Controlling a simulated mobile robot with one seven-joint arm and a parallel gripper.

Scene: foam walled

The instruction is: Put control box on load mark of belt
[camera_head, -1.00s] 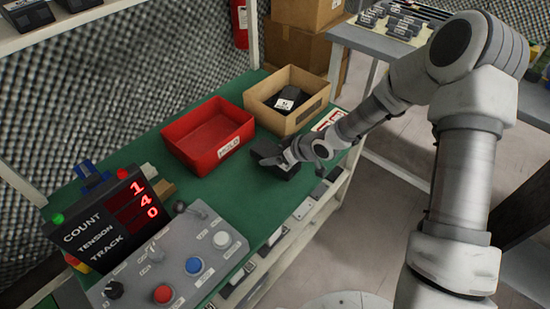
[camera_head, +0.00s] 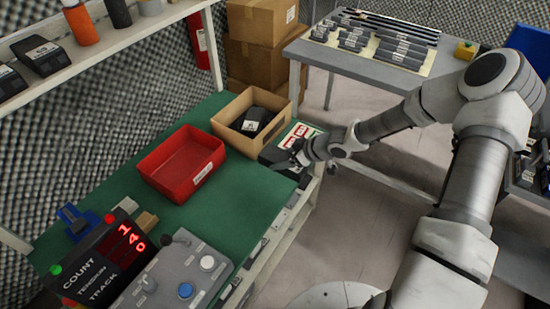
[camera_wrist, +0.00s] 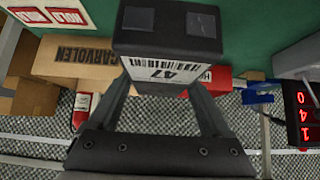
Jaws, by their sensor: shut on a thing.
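The control box is black with a white barcode label reading 47. In the wrist view the control box (camera_wrist: 165,35) is between the two fingers of my gripper (camera_wrist: 158,85), which is shut on it. In the head view my gripper (camera_head: 298,157) is at the right edge of the green surface (camera_head: 240,190), near the cardboard bin. The control box (camera_head: 277,153) shows there as a dark shape, partly covered by my gripper. I cannot tell whether it touches the surface. No load mark can be made out.
A cardboard bin (camera_head: 222,127) holds a dark labelled box. A red bin (camera_head: 165,182) stands to its left. Red-and-white signs (camera_head: 293,137) lie beside the cardboard bin. A control panel (camera_head: 170,280) and red-digit display (camera_head: 110,250) are at front left. A grey table (camera_head: 345,70) stands behind.

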